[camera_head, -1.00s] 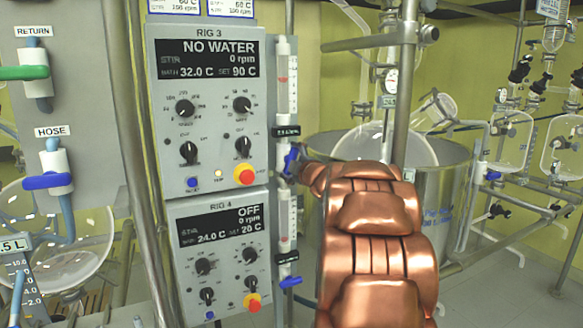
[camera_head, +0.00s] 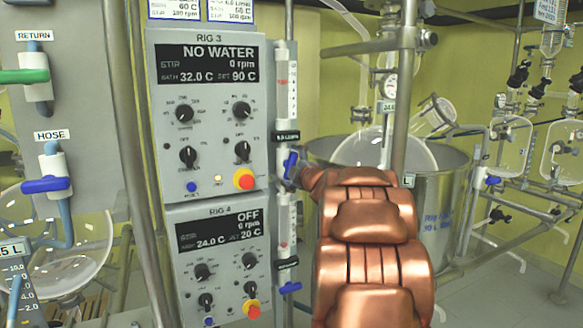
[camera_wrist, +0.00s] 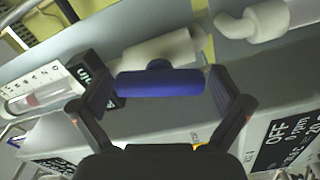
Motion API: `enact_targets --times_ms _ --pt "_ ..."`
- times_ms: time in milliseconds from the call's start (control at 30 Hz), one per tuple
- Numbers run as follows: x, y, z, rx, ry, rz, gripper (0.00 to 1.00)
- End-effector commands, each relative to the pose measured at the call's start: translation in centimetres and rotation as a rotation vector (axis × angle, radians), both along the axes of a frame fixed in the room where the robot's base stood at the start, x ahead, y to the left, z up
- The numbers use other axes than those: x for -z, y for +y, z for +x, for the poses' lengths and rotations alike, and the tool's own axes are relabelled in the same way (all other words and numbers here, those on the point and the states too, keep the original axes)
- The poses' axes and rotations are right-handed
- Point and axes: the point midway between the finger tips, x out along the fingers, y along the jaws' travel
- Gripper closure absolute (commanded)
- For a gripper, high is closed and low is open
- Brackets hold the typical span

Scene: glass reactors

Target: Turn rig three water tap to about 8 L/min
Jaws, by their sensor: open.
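The rig three water tap has a blue handle (camera_head: 291,163) below the flow tube (camera_head: 283,85) beside the RIG 3 panel (camera_head: 209,120). The panel reads NO WATER. A small black flow display (camera_head: 286,137) sits just above the tap; its digits are too small to read surely. In the wrist view the blue bar handle (camera_wrist: 160,83) lies crosswise between the spread fingers of my gripper (camera_wrist: 162,92). The fingers are open, one near each end of the bar; I cannot tell whether they touch it. In the head view my copper arm hides most of the gripper.
The RIG 4 panel (camera_head: 220,262) and its blue tap (camera_head: 290,288) are directly below. A steel pole (camera_head: 401,100) and a large steel vessel (camera_head: 445,215) stand to the right. The HOSE valve (camera_head: 47,183) is at the far left.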

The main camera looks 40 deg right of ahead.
Motion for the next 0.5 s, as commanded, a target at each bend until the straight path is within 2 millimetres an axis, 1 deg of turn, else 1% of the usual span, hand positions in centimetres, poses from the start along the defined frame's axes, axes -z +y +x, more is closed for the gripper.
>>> enact_targets --times_ms 167,267,367,500 --pt "-0.1 0.0 -0.1 0.0 -0.001 0.0 0.0" --pt "-0.2 0.2 -0.6 0.001 -0.001 -0.002 0.0" --pt "-0.2 0.5 -1.6 0.001 -0.002 -0.002 0.0" --pt "0.0 1.1 -3.4 0.001 0.0 0.001 0.0"
